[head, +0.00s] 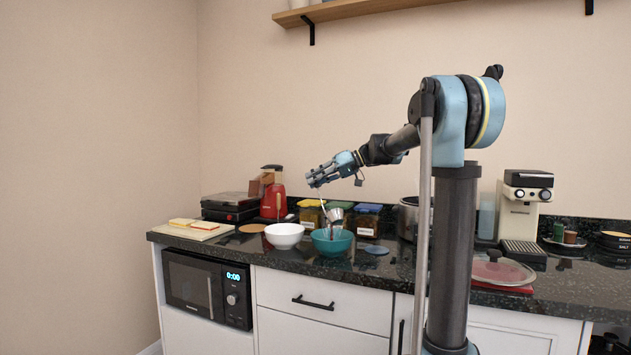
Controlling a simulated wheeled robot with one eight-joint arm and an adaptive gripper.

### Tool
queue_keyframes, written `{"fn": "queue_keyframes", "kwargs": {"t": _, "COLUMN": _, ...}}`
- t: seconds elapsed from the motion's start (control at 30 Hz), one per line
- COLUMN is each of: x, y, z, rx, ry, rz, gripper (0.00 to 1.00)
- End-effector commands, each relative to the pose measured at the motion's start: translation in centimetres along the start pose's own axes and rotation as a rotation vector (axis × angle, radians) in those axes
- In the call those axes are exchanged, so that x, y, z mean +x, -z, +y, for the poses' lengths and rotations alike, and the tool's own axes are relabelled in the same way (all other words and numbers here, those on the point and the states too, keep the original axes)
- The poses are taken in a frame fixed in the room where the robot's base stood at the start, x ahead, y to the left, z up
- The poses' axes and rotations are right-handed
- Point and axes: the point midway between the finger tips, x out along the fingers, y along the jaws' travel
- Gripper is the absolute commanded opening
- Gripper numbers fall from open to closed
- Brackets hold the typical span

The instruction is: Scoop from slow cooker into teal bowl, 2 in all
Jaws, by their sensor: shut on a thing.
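My gripper (317,183) is shut on the thin handle of a metal ladle (335,215) and stands above the counter. The ladle hangs down to the teal bowl (331,247). Its metal head shows at the bowl's rim, seemingly tilted, and I cannot tell whether it touches the bowl. Something reddish-brown shows at the bowl's opening, too small to make out. The slow cooker (408,218) stands to the right on the counter, partly hidden behind my arm's column. Its contents are not visible.
A white bowl (284,235) stands just left of the teal bowl. Jars with coloured lids (367,220) stand behind. A glass lid (502,270) lies at the right front, near a coffee machine (524,212). A cutting board (198,231) with bread is at far left.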

Motion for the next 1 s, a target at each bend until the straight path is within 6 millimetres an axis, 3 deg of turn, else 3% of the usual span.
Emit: {"fn": "queue_keyframes", "kwargs": {"t": 1.0, "x": 3.4, "y": -0.4, "z": 4.6, "rx": 0.279, "ry": 0.001, "rz": -0.204, "gripper": 0.00}}
